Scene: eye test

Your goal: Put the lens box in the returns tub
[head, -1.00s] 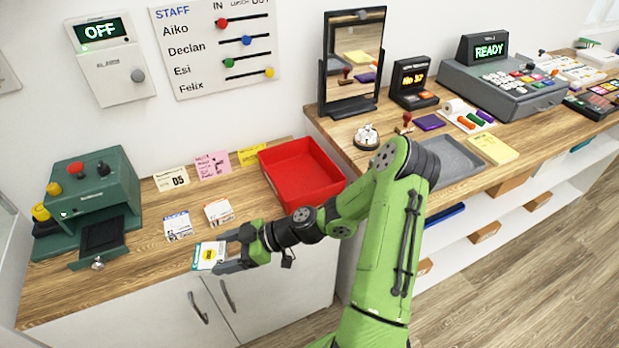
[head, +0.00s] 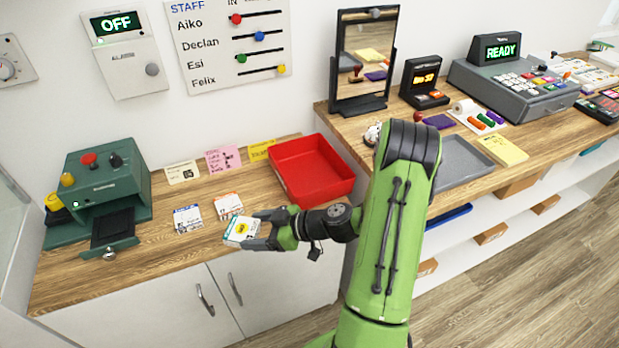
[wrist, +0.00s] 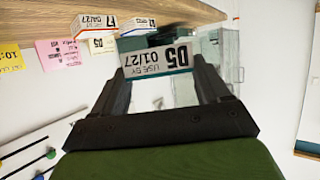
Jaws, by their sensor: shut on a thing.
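My gripper (head: 262,230) is shut on a small white and teal lens box (head: 240,231) with a yellow spot, held just above the counter's front edge. In the wrist view the lens box (wrist: 157,61) is between the fingers, its label reading "D5, USE BY 01/27". An open red tub (head: 338,184), the only tub in view, stands to the right of and behind my gripper and looks empty. No returns label shows on it. A blue-marked box (head: 187,219) and an orange-marked box (head: 228,206) stand on the counter behind the held box.
A green machine (head: 98,190) stands at the counter's left end. A cream note reading D5 (head: 182,172), a pink note (head: 222,159) and a yellow note (head: 261,151) are at the back. A mirror (head: 363,60) and a grey tray (head: 458,160) are on the right-hand counter.

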